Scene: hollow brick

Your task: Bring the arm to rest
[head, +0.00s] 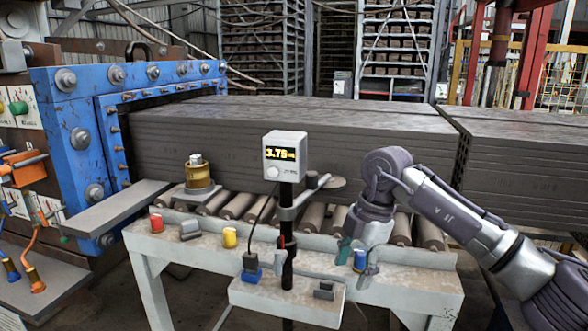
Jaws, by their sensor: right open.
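My right arm comes in from the right. Its gripper (356,262) points down at the right part of the pale bench (420,272). The fingers are apart, one with a teal pad. A small blue piece (360,260) shows between or just behind the fingers; I cannot tell if they touch it. A red piece (156,222), a grey block (190,230) and a yellow piece (230,238) stand on the bench further left. My left gripper is not in view.
A display reading about 3.76 (285,154) stands on a dark post in front of the bench. Behind are rollers (238,206), a brass-coloured cylinder (199,174) and a long grey clay block (290,150). A blue machine frame (80,142) is at left.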

